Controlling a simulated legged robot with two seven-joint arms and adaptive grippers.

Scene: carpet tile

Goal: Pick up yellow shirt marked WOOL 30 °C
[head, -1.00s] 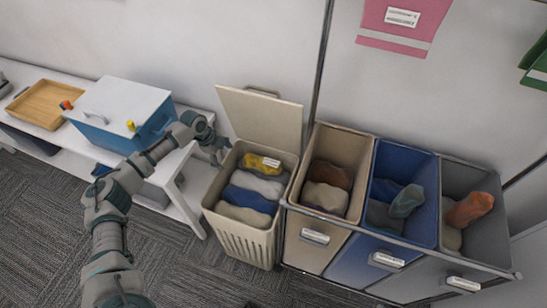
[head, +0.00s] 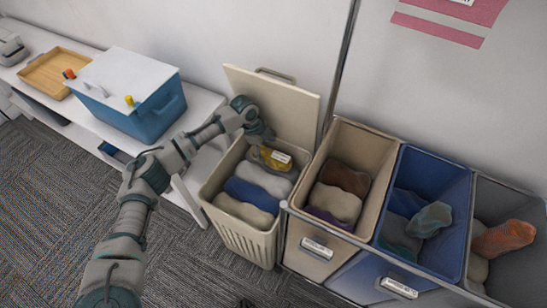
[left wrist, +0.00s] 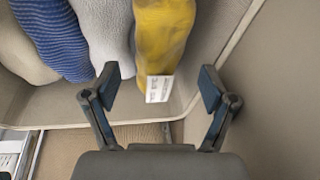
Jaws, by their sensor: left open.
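The yellow shirt (head: 268,158) lies rolled at the back of the open beige hamper (head: 262,240), with a white label at its right end. The label's writing is too small to read. My left gripper (head: 262,142) is over the back of the hamper, by the yellow shirt, and partly covers it. In the left wrist view the gripper (left wrist: 162,84) is open, with the yellow shirt (left wrist: 163,40) and its label between and beyond the fingertips. Nothing is held. My right gripper is not in view.
White (head: 265,180), blue (head: 250,195) and beige (head: 243,210) rolls lie in front of the shirt. The raised lid (head: 285,105) stands behind my gripper. Sorting bins (head: 340,225) stand right; a blue cooler (head: 150,110) sits on the bench left.

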